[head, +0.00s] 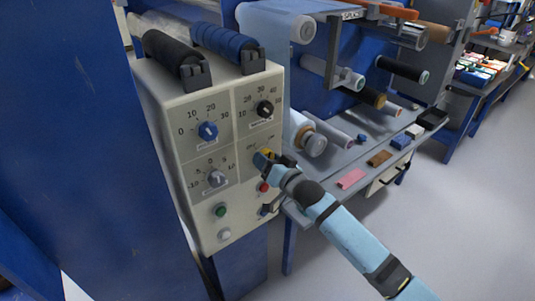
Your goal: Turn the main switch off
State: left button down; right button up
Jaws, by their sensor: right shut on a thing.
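The cream control box (183,195) stands at the left centre of the head view, its front panel facing me. The main switch (269,152) is on the right half of this panel; only a bit of yellow shows, and my gripper hides the rest, so its angle cannot be read. My right gripper (264,160) is at the switch and shut on it, its arm coming in from the lower right. My left gripper is not in view.
Around the switch are a blue knob (208,131), a black knob (265,109), a grey knob (216,179), a red button (264,187) and a green button (221,210). A grey table (330,180) with small blocks stands to the right. The floor at right is clear.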

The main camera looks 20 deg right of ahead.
jog(key=n+p, duration=0.1)
jog(key=n, duration=0.1)
jog(key=n+p, duration=0.2)
jog(key=shift+r+n, duration=0.2)
jog(key=shift+n, duration=0.1)
jog(key=shift+d+n+p, duration=0.1)
jog(key=shift+n+p, duration=0.5)
jog(key=shift+n, duration=0.3)
jog(key=shift+f+n+p, duration=0.1)
jog(key=shift+n+p, duration=0.35)
jog(key=shift+n, duration=0.65)
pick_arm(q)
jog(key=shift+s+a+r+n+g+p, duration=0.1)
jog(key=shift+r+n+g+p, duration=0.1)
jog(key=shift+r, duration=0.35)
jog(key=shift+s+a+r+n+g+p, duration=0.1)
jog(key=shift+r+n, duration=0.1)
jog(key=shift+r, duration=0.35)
pick_arm(e)
jog(key=shift+n, duration=0.7)
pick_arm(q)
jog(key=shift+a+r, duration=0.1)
pick_arm(e)
jog(key=o, duration=0.9)
jog(key=shift+o, duration=0.2)
jog(key=shift+f, duration=0.1)
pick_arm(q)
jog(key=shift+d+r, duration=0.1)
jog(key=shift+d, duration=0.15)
